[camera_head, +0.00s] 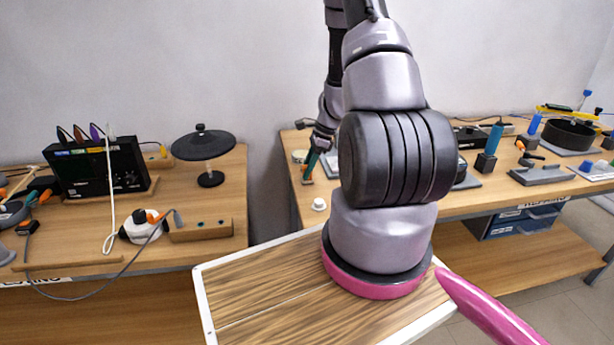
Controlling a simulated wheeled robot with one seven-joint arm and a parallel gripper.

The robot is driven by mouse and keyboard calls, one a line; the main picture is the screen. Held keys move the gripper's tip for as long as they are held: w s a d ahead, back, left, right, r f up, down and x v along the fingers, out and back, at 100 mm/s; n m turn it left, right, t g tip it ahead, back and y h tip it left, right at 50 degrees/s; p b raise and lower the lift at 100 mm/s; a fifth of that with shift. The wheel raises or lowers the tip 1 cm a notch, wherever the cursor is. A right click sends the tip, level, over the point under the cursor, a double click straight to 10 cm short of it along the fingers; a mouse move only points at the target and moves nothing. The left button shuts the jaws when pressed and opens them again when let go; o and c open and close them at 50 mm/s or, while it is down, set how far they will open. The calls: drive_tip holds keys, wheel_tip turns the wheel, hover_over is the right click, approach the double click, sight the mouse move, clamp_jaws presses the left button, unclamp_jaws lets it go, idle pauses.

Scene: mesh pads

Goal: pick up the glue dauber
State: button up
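In the head view, my gripper (318,148) points down over the left end of the right-hand bench. A slim teal item with an orange tip (309,166) stands or leans at its fingers; it may be the glue dauber, but it is too small to be sure. The fingers overlap it in the picture. I cannot tell whether they grip it or are merely beside it. My own arm hides the bench just right of the gripper.
A small white knob-like item (319,204) lies at the bench's near left edge. A blue-handled tool in a dark block (489,148) stands farther right. A gap separates this bench from the left one, which holds a black dish on a stand (204,146) and a black box (100,166).

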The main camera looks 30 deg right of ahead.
clamp_jaws()
drive_tip(key=shift+r, duration=0.1)
wheel_tip(320, 180, up, 10)
drive_tip(key=shift+f, duration=0.1)
unclamp_jaws()
clamp_jaws()
